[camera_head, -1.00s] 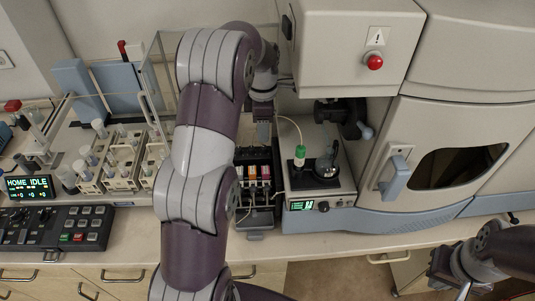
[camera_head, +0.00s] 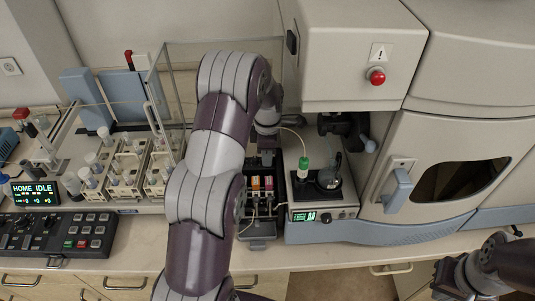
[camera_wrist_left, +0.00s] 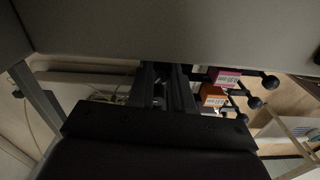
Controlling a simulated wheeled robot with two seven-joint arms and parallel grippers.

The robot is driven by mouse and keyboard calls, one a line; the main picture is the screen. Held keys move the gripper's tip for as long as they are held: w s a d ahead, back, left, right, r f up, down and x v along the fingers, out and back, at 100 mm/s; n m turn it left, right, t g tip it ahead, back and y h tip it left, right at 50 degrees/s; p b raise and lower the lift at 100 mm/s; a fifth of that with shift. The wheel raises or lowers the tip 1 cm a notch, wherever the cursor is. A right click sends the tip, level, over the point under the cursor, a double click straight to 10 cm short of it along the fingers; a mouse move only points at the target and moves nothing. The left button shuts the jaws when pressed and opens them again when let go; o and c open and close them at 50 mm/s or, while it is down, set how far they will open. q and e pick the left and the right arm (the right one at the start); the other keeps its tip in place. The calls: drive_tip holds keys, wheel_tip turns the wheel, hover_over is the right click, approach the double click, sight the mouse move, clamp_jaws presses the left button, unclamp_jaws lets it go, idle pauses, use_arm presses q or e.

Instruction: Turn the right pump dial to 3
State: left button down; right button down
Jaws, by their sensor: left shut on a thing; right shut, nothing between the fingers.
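A pink cassette (camera_wrist_left: 224,77) and an orange cassette (camera_wrist_left: 213,97) with black round knobs (camera_wrist_left: 270,82) are right of the fingers. I cannot tell the dial's number. My right gripper (camera_head: 446,281) is shut and empty, low at the right, away from the pump.
Right of the pump stands a unit with a green display (camera_head: 304,217) and a green-capped tube (camera_head: 303,168). A large instrument with a red button (camera_head: 376,77) overhangs behind it. Vial racks (camera_head: 128,172) and a control panel (camera_head: 58,235) are at the left.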

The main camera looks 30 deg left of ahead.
use_arm(q)
drive_tip(key=shift+m, duration=0.5)
drive_tip(key=c, duration=1)
unclamp_jaws()
drive_tip(key=shift+c, duration=0.2)
